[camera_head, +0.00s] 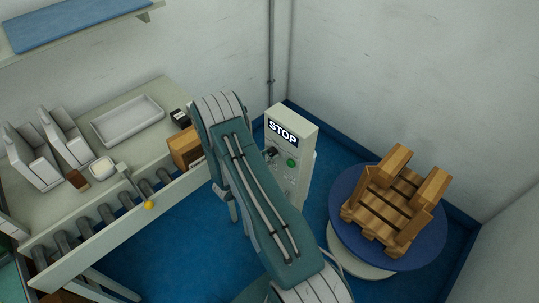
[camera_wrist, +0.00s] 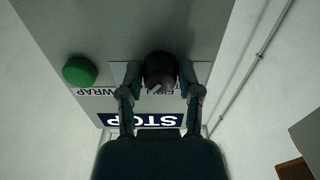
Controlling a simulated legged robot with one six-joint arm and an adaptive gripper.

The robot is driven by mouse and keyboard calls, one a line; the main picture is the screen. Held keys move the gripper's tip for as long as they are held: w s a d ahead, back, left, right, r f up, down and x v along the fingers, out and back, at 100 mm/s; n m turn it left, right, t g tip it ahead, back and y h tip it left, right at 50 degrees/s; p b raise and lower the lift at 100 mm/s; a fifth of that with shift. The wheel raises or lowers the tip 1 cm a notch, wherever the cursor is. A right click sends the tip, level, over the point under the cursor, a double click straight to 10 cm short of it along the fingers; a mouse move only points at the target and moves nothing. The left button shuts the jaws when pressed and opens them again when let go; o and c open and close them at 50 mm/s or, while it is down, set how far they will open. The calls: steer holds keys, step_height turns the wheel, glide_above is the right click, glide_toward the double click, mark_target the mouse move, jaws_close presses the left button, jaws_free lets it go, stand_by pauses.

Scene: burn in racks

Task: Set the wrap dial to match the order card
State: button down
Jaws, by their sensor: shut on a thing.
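The wrap dial (camera_wrist: 160,68) is a dark round knob with a pale pointer mark, set in the control panel. In the wrist view the panel appears upside down, and the finger and dial cover part of its lettering. My gripper (camera_wrist: 160,80) has one finger on each side of the dial and is shut on it. In the head view the dial (camera_head: 271,152) is a small dark shape on the pale control box (camera_head: 303,140), partly behind my arm. I cannot make out an order card in either view.
A green button (camera_wrist: 79,70) sits beside the dial, and a STOP sign (camera_wrist: 143,120) is close to my fingers. A wooden pallet (camera_head: 385,210) stands on a blue turntable (camera_head: 432,245) at right. A roller conveyor (camera_head: 110,215) and bench with trays are at left.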

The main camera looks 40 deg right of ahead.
steer(key=n, duration=0.3)
steer(key=shift+w+n, duration=0.1)
steer(key=shift+n, duration=0.2)
steer(key=n, duration=0.4)
steer(key=shift+r+n, duration=0.1)
steer(key=shift+n, duration=0.2)
steer(key=n, duration=0.4)
steer(key=shift+n, duration=1.7)
steer(key=shift+c, duration=1.3)
jaws_free()
steer(key=shift+d, duration=0.1)
